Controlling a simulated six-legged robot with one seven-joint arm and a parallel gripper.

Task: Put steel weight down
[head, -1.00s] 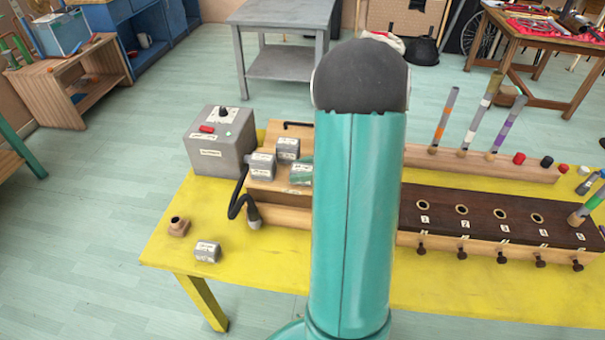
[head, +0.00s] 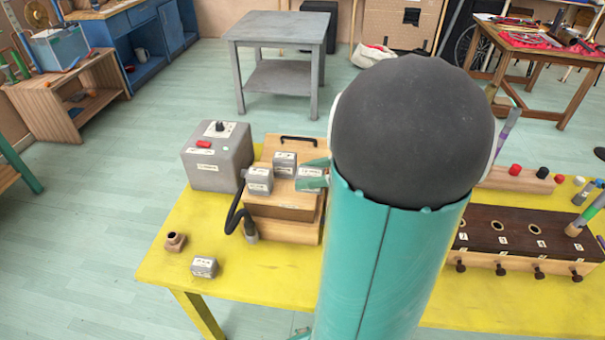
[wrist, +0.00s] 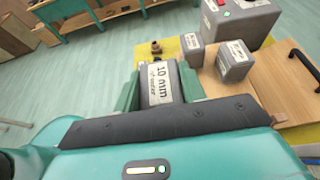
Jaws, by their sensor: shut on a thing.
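A grey steel weight (head: 308,173) with a white label is between the fingers of my gripper (head: 316,171), at the right side of the wooden box top. In the wrist view, my gripper (wrist: 160,86) is shut on this weight (wrist: 158,80), its label facing the camera. Whether its underside touches the box is hidden. Two similar weights stand on the box just left of it, the front one (head: 258,181) and the back one (head: 284,163). A further weight (head: 204,267) lies on the yellow table at the front left.
The wooden box (head: 279,229) has a black handle (head: 298,139) at the back. A grey control box (head: 217,155) with a black cable stands left of it. A small brown fitting (head: 175,242) is on the yellow table (head: 265,290). A dark-topped block with holes (head: 500,236) is at right.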

